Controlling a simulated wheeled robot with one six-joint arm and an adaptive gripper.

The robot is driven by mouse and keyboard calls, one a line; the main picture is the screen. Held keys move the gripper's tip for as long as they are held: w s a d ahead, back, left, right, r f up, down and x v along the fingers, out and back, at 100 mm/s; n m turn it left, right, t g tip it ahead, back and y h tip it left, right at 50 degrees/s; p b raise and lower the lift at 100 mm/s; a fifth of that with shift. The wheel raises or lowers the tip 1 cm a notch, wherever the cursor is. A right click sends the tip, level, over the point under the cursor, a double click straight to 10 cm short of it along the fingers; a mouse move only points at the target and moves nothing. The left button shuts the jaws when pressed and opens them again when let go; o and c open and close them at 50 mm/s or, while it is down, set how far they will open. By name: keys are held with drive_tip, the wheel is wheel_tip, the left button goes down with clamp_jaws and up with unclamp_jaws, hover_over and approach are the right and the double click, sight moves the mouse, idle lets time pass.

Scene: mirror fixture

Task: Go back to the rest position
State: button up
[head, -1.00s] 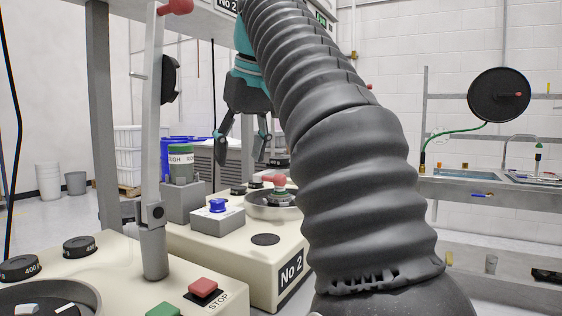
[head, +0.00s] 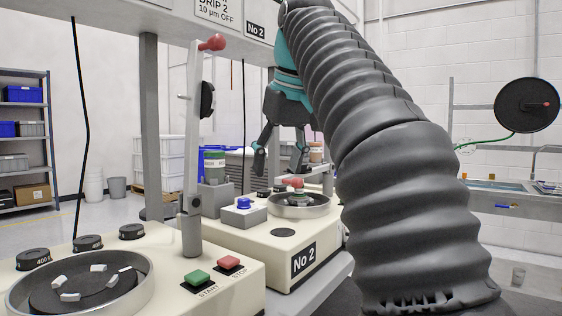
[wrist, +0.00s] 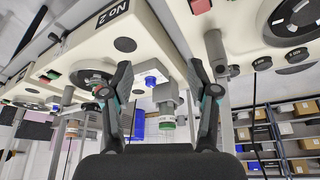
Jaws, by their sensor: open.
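My gripper (head: 281,160) hangs in the air, fingers pointing down, above and behind the No 2 machine (head: 272,252) in the head view. Its two dark fingers are spread with nothing between them. In the wrist view my gripper (wrist: 160,84) also shows both fingers wide apart and empty. My ribbed dark arm fills the right middle of the head view and hides part of the bench behind it.
A near machine (head: 185,255) has a round dish, green START (head: 197,278) and red STOP (head: 229,262) buttons. A blue-topped grey block (head: 243,208) and jar (head: 214,165) stand behind. A sink bench is right.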

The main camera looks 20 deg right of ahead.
idle(0.3)
drive_tip(key=s+f, duration=0.6)
drive_tip(key=f, duration=0.7)
drive_tip(key=s+f+m, duration=0.1)
drive_tip(key=s+f, duration=0.4)
drive_tip(key=f, duration=0.8)
drive_tip(key=s+f+m+t, duration=0.1)
drive_tip(key=s+f, duration=0.5)
drive_tip(key=f, duration=0.6)
drive_tip(key=shift+s+a+f+h, duration=0.3)
drive_tip(key=shift+a+f+h, duration=0.1)
drive_tip(key=shift+a, duration=0.05)
